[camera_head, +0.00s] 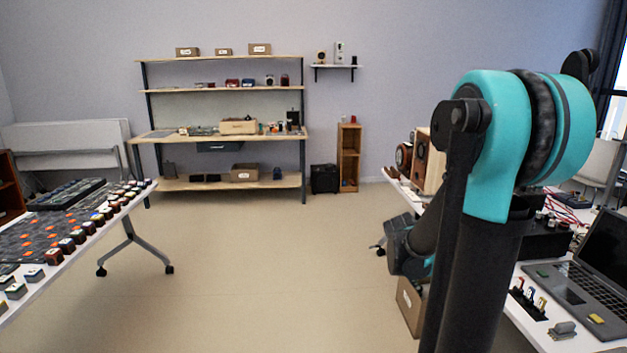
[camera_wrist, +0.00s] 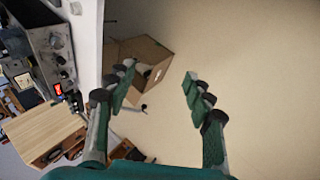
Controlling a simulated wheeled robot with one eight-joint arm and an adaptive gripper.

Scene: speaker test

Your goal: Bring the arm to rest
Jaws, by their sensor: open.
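My gripper (camera_wrist: 157,88) is open and empty in the wrist view. Its two green fingers stand wide apart over the beige floor, beside the edge of the right-hand table. Nothing is between the fingertips; an open cardboard box (camera_wrist: 150,58) lies beyond and below the left finger. In the head view my teal and black arm is folded at the right, in front of the right-hand table. The fingers are hidden behind the arm links in that view.
The right-hand table (camera_head: 545,340) carries a laptop (camera_head: 570,285), wooden speakers (camera_head: 428,162) and small connectors. The cardboard box (camera_head: 409,306) also shows beside it. A left table (camera_head: 75,258) holds many small parts. Shelves (camera_head: 220,138) stand at the back wall. The middle floor (camera_head: 250,260) is clear.

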